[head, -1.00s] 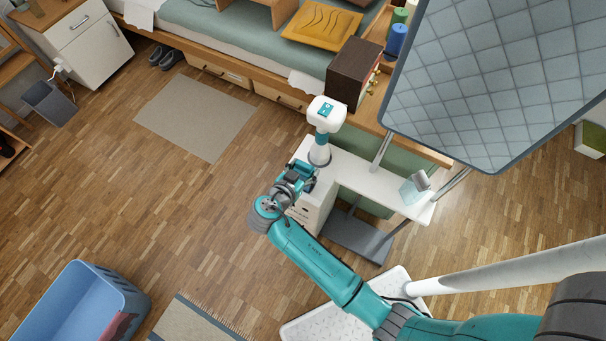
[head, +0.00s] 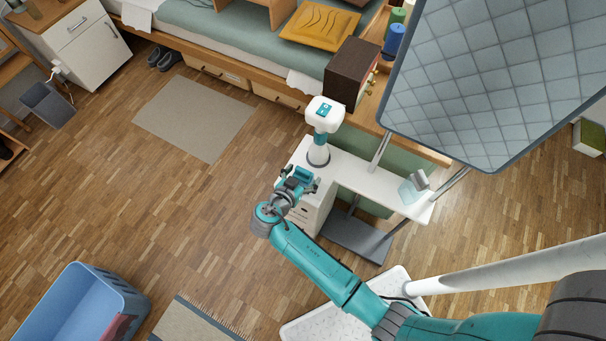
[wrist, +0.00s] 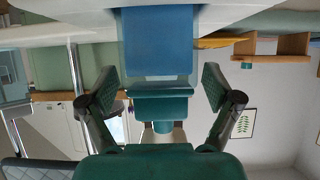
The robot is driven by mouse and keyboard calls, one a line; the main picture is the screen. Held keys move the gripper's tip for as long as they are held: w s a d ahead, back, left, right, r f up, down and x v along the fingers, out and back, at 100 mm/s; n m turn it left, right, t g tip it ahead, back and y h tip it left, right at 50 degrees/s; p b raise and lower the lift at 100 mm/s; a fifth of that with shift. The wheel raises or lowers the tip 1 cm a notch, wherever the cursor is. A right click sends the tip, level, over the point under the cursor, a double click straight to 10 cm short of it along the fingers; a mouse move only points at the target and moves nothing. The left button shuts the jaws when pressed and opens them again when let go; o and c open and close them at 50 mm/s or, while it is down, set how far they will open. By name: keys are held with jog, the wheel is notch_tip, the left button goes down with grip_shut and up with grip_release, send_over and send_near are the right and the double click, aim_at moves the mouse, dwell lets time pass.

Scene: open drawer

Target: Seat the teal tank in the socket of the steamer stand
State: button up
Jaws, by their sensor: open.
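A teal block that looks like the teal tank (wrist: 160,92) stands between the fingers of my gripper (wrist: 160,82) in the wrist view. A flat blue face (wrist: 158,40) adjoins it. In the head view, my gripper (head: 302,178) is at the left end of a white desk, with the teal block (head: 304,173) at its tip. A white upright with a teal band and round grey foot (head: 318,153), perhaps the steamer stand, is just beyond. The socket is hidden, and I cannot tell whether the block is seated.
A clear, pale teal container with a grey top (head: 413,188) is on the white desk (head: 365,182). A large quilted board (head: 490,80) on metal poles overhangs the right side. A dark brown box (head: 351,72) is behind the upright.

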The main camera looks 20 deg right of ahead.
jog(key=shift+r, duration=0.15)
jog(key=v, duration=1.2)
jog(key=s+d+f+n+t+y, duration=0.1)
jog(key=s+d+f+n+y, duration=0.6)
jog(key=s, duration=0.3)
jog(key=s+r+n+t+y, duration=0.1)
jog(key=s+r+n+y, duration=0.15)
jog(key=s, duration=0.65)
jog(key=s+r+t, duration=0.3)
jog(key=s+r, duration=0.2)
jog(key=r, duration=0.5)
jog(key=s+d+r+n+t, duration=0.1)
jog(key=s+r, duration=0.4)
jog(key=r, duration=0.6)
jog(key=shift+d+r+t, duration=0.2)
jog(key=shift+d+t, duration=0.1)
jog(key=shift+t, duration=0.6)
